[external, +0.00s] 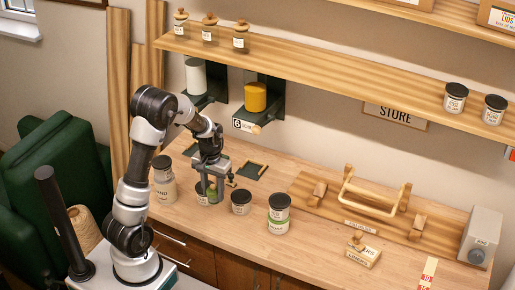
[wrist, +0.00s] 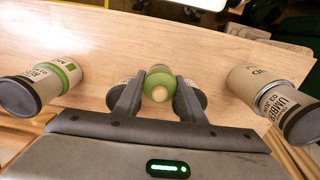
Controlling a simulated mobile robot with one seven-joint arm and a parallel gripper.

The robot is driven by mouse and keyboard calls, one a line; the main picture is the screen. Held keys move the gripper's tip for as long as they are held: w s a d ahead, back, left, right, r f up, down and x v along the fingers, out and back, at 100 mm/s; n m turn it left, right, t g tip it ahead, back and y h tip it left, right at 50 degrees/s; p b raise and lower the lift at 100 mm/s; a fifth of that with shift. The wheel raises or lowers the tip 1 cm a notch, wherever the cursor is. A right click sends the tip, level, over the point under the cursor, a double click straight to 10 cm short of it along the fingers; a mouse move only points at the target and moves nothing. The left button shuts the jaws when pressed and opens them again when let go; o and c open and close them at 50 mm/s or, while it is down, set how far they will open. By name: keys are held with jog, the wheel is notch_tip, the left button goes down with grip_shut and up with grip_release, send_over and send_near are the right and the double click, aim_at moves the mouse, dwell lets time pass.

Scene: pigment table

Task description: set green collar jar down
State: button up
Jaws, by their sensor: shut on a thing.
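My gripper (external: 212,196) is shut on a small green jar with a pale round wooden knob on top. This jar (external: 212,188) shows upright between the fingers, and its knob and green shoulder face the camera in the wrist view (wrist: 158,84). The fingers hide its sides. Dark-lidded jars stand close on either side of it, one at the left (external: 202,197) and one at the right (external: 240,203) in the external view. I cannot tell whether the held jar's base touches the wooden table.
A stack of jars with a green band (external: 279,213) stands to the right, and a SAND jar stack (external: 163,182) to the left. A wooden rack (external: 370,205) and grey box (external: 481,236) fill the table's right. A shelf (external: 330,72) hangs above. Bare table lies around the front jars.

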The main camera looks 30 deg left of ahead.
jog(key=shift+w+a+f, duration=0.15)
jog(key=shift+w+a, duration=0.05)
jog(key=shift+a, duration=0.25)
jog(key=shift+w+a+f, duration=0.1)
jog(key=shift+w+a, duration=0.05)
jog(key=shift+a, duration=0.25)
jog(key=d+r+n+b, duration=0.1)
jog(key=d+r, duration=0.4)
jog(key=d, duration=0.4)
jog(key=d+r+n+b, duration=0.1)
jog(key=d+r, duration=0.4)
jog(key=d, duration=0.3)
notch_tip(320, 180, down, 17)
jog(key=shift+w+f+b, duration=0.15)
jog(key=shift+f+b, duration=0.05)
jog(key=shift+b, duration=0.1)
